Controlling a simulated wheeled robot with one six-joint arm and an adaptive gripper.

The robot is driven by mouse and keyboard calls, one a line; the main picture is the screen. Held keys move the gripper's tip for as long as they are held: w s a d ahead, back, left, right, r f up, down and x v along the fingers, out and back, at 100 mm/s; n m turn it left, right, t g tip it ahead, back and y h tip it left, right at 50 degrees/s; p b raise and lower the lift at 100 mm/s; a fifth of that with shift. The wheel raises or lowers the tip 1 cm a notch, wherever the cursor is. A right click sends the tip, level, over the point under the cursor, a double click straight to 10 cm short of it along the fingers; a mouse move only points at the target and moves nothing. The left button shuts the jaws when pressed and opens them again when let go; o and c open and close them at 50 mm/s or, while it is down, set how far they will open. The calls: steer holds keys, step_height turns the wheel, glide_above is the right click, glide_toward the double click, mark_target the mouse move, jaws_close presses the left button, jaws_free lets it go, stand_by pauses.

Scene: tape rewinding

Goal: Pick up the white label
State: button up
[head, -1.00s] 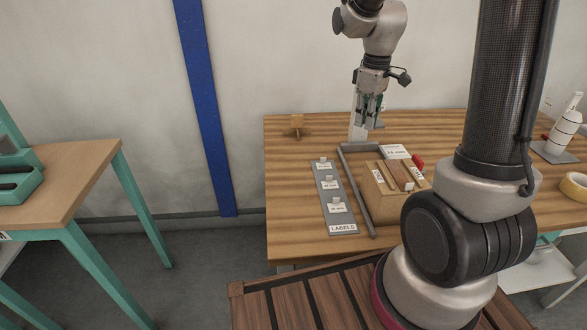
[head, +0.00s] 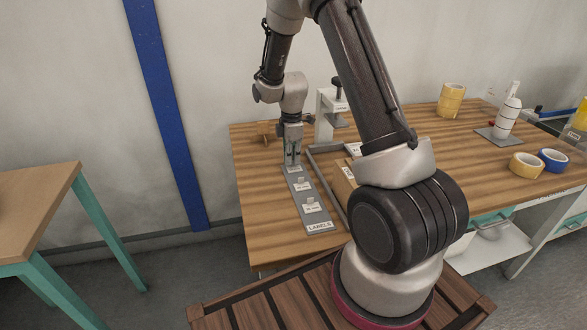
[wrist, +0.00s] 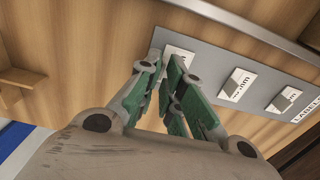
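Three white labels with small raised tabs lie in a row on a grey strip marked LABELS (head: 320,227). The near label (head: 313,208) and the middle label (head: 302,186) show clearly in the head view. The far white label (wrist: 182,53) shows partly in the wrist view, behind my fingertips, and its tab is hidden. My gripper (head: 292,164) points down at the far end of the strip. In the wrist view my gripper (wrist: 166,62) has its green-sided fingers slightly apart at the far label, with a narrow gap between the tips. I see nothing held.
A grey frame edge (head: 328,188) runs just right of the strip, beside a cardboard box (head: 343,182) mostly hidden by my arm. A white stand (head: 326,118) is behind to the right. A small wooden piece (head: 265,133) is at the back left. The table's left side is clear.

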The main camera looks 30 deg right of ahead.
steer(key=shift+f, duration=0.65)
jaws_close()
